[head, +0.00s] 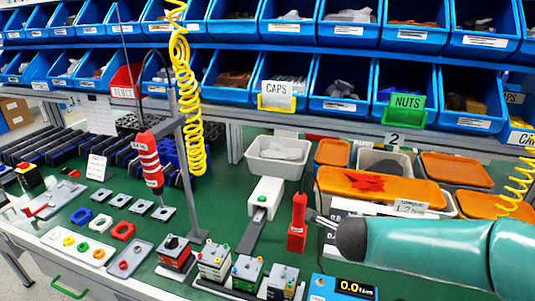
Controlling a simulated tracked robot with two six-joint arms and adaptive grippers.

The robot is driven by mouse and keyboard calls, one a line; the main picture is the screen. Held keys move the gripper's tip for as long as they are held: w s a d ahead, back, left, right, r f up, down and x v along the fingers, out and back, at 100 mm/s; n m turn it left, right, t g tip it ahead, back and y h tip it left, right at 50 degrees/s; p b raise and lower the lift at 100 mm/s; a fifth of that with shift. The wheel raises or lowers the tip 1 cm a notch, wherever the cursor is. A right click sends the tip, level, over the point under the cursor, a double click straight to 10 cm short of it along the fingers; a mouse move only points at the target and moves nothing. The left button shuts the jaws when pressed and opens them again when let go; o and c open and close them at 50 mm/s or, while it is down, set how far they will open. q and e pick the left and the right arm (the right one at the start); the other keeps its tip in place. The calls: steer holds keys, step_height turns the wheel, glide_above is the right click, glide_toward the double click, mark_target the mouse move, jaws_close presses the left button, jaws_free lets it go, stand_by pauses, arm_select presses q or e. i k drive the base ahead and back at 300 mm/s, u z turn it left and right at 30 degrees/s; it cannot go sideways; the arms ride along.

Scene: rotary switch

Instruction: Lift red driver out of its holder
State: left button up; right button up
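A slim red driver (299,211) stands upright right of the table's middle, with a thin dark cord rising from its top. Its lower end meets a wider red block with a pale label (296,238), which looks like its holder; I cannot tell where one ends and the other begins. My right gripper (312,217) comes in from the right, its fingertips at the driver's right side. The fingers are small and partly hidden, so I cannot tell whether they grip it. Another red driver with white bands (148,160) hangs at left from a stand. My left gripper is not in view.
A grey post (188,185) and yellow coiled hose (184,90) stand left of centre. Small switch boxes (214,262) line the front edge. A torque display (342,288) is at front. Orange-lidded trays (380,188) sit behind my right arm.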

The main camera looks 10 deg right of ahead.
mark_target(300, 200)
steer(key=k, duration=1)
